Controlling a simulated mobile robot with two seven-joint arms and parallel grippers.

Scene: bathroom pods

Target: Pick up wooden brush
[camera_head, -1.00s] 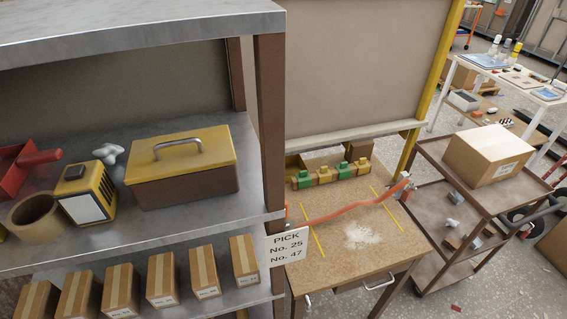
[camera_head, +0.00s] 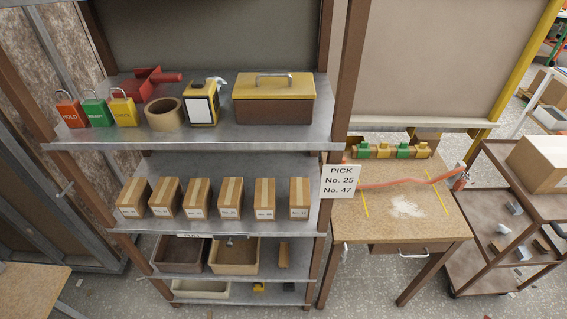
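I cannot clearly make out a wooden brush. A small tan, upright object (camera_head: 283,256) on the lower shelf, right of the two bins, is wood-coloured, but it is too small to tell whether it is a brush. White powder (camera_head: 405,206) lies on the wooden workbench (camera_head: 372,226) at the right. Neither of my grippers is in view.
A metal shelf unit (camera_head: 120,140) holds a yellow-lidded toolbox (camera_head: 274,98), a tape roll (camera_head: 164,114), a red tool (camera_head: 150,82), coloured padlock-like tags (camera_head: 95,112) and several cartons (camera_head: 230,197). Bins (camera_head: 233,257) sit lower. A brown cart (camera_head: 490,190) stands right of the workbench.

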